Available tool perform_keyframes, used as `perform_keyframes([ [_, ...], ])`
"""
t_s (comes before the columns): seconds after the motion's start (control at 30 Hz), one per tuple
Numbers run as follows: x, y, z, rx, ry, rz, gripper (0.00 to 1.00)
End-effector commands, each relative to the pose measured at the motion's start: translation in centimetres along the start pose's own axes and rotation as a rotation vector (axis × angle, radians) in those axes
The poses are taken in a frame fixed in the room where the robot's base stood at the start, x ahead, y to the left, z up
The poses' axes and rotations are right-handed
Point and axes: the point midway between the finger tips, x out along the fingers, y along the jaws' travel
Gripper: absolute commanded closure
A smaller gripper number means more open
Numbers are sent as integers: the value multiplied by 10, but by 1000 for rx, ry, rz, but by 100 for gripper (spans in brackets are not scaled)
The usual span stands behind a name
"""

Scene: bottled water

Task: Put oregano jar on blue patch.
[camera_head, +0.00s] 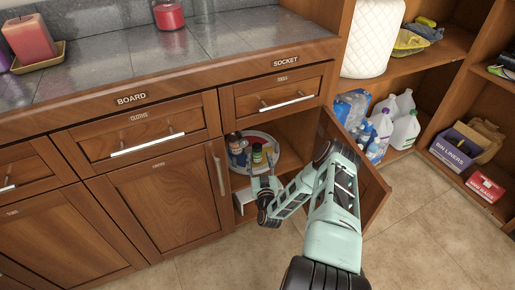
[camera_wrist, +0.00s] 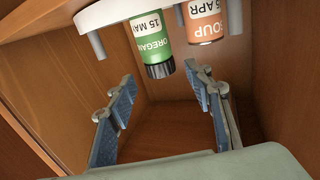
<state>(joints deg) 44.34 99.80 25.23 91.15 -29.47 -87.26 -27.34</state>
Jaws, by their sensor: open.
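The oregano jar (camera_wrist: 152,42) has a green label and a dark cap, and appears upside down in the wrist view. It is on a white round tray (camera_wrist: 108,12) in the open cabinet; the tray also shows in the head view (camera_head: 276,147). My gripper (camera_wrist: 160,82) is open and empty, with the jar's capped end in the gap beyond its fingertips. In the head view my gripper (camera_head: 264,181) is at the cabinet opening, just in front of the tray. I cannot make out a blue patch in either view.
A jar with an orange soup label (camera_wrist: 205,22) stands close beside the oregano, near my right finger. Cabinet walls are close on both sides. The open cabinet door (camera_head: 374,190) is right of my arm. The countertop (camera_head: 150,65) above has clear room.

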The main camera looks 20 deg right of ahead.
Motion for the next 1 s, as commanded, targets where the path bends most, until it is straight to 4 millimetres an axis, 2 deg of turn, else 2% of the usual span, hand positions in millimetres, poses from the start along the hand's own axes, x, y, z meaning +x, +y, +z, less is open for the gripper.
perform_keyframes([
  [0.1,-25,0,-2,1,-3,-1,53],
  [0.3,-48,0,0,0,0,-1,53],
  [0.5,-52,0,0,1,0,0,53],
  [1.0,-48,-3,-3,4,-14,-22,53],
])
